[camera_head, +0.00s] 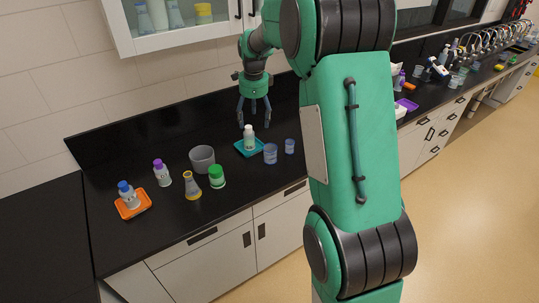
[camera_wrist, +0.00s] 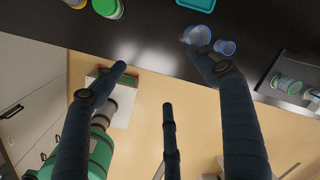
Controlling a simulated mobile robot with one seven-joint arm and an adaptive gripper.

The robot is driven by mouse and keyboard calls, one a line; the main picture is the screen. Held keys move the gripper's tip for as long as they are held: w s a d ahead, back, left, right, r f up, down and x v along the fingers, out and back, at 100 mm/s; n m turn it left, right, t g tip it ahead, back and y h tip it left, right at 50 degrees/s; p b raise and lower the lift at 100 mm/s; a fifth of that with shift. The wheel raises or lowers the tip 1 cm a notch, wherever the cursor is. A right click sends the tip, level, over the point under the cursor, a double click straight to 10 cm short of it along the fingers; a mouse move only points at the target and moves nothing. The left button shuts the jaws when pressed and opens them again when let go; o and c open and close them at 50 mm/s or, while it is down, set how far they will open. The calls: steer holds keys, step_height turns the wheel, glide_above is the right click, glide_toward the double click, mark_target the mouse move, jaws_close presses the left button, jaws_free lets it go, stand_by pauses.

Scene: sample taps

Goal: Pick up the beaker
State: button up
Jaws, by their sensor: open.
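Two small clear bluish beakers stand upright on the black counter. The larger beaker (camera_head: 271,154) is just right of the teal tray, and the smaller beaker (camera_head: 290,146) is to its right. In the wrist view the larger beaker (camera_wrist: 197,34) shows near the top, partly hidden behind a fingertip, with the smaller beaker (camera_wrist: 226,47) beside it. My gripper (camera_head: 254,118) is open and empty, fingers pointing down, above and behind the beakers in the head view. Its spread fingers also show in the wrist view (camera_wrist: 160,72).
A white bottle (camera_head: 249,136) stands on the teal tray (camera_head: 240,147), close below my gripper. A green-lidded jar (camera_head: 217,178), a flask (camera_head: 192,187), a grey pot (camera_head: 202,159), a purple-capped bottle (camera_head: 162,173) and an orange tray (camera_head: 146,204) are to the left. My arm hides counter to the right.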

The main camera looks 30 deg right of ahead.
steer(key=w+d+f+m, duration=0.4)
steer(key=w+d+f, duration=0.1)
steer(key=d+f, duration=0.25)
steer(key=m+g+p, duration=0.1)
steer(key=m+p, duration=0.1)
steer(key=m, duration=0.3)
glide_toward(270, 154)
steer(key=w+d, duration=0.2)
steer(key=w, duration=0.1)
steer(key=shift+s+d+r, duration=0.1)
steer(key=shift+s+r, duration=0.15)
steer(key=shift+r, duration=0.15)
steer(key=shift+f, duration=0.15)
steer(key=shift+f, duration=4.15)
steer(key=shift+f, duration=0.15)
steer(key=shift+w+f+b, duration=0.15)
steer(key=shift+f+b, duration=0.15)
steer(key=shift+f, duration=2.15)
